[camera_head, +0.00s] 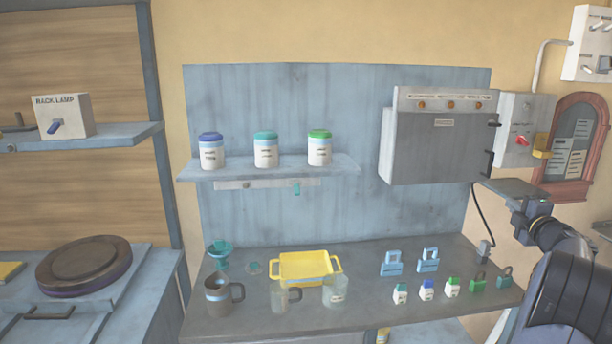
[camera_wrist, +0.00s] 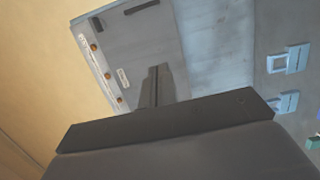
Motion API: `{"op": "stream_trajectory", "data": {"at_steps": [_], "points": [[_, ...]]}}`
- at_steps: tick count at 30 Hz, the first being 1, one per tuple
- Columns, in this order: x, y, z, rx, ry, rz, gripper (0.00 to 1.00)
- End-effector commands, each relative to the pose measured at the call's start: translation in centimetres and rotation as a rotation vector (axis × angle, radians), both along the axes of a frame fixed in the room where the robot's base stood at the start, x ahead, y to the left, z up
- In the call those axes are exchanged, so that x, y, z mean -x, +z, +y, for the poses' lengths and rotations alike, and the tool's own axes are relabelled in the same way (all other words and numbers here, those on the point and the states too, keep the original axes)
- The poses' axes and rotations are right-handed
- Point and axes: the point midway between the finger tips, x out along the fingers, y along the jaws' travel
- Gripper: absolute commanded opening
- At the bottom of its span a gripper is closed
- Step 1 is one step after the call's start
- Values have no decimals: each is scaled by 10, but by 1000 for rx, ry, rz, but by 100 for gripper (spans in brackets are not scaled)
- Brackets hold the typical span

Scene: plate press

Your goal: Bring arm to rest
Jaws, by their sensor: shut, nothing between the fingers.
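My gripper (camera_wrist: 160,70) shows in the wrist view as two dark fingers pressed together, with nothing between them. The fingertips cannot be made out in the head view.
A grey bench (camera_head: 375,312) holds a yellow tray (camera_head: 305,282), a mug (camera_head: 218,298), several small bottles and padlocks. Three lidded jars stand on a blue shelf (camera_head: 270,172). A switch box (camera_head: 513,140) and red-framed board (camera_head: 577,150) are on the right wall.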

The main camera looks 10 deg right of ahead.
Motion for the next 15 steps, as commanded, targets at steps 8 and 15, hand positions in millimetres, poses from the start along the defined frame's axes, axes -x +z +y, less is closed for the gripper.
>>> {"op": "stream_trajectory", "data": {"at_steps": [8,15], "points": [[5,-3,14,3,-85,-2,0],[11,-2,24,3,-146,-1,0]]}}
